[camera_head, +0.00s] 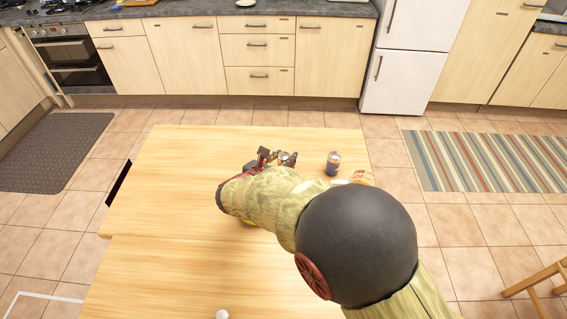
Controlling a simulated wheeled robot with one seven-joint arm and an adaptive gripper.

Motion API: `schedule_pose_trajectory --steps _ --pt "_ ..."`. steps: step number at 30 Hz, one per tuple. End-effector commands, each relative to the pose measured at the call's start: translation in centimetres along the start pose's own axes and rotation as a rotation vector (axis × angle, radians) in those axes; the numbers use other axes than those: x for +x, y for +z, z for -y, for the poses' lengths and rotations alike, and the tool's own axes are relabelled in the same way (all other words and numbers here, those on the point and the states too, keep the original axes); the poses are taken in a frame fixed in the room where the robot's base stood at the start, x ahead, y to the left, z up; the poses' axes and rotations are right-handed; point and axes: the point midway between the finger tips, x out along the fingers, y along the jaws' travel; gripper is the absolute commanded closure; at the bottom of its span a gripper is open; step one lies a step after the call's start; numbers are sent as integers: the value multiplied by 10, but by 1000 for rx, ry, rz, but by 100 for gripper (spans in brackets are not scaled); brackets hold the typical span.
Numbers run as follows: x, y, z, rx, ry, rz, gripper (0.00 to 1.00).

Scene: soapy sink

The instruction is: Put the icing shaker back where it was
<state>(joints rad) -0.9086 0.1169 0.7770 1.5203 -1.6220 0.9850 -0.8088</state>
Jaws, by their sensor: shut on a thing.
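My gripper (270,157) is over the far middle part of the wooden table, mostly hidden by its own parts and my arm. It is shut on a small greyish, metallic-looking thing (289,158), which I take to be the icing shaker; only a little of it shows. I cannot tell whether it touches the tabletop.
A dark jar with a pale top (333,162) stands close to the right of my gripper. An orange and white item (361,178) lies near the table's right edge, partly behind my arm. A white round thing (222,314) is at the front. The table's left half (165,200) is clear.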

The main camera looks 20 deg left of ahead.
Motion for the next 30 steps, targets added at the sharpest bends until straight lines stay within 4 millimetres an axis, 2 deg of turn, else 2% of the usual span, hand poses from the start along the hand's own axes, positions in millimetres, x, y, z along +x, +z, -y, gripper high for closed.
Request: schedule_pose_trajectory --steps 2,13,14,23,30 --pt "3 -7 -1 1 1 2 98" --pt "4 -9 -1 1 1 2 98" --pt "4 -9 -1 0 1 1 68" --pt "3 -9 -1 1 1 1 51" --pt "3 -8 -1 1 1 1 51"
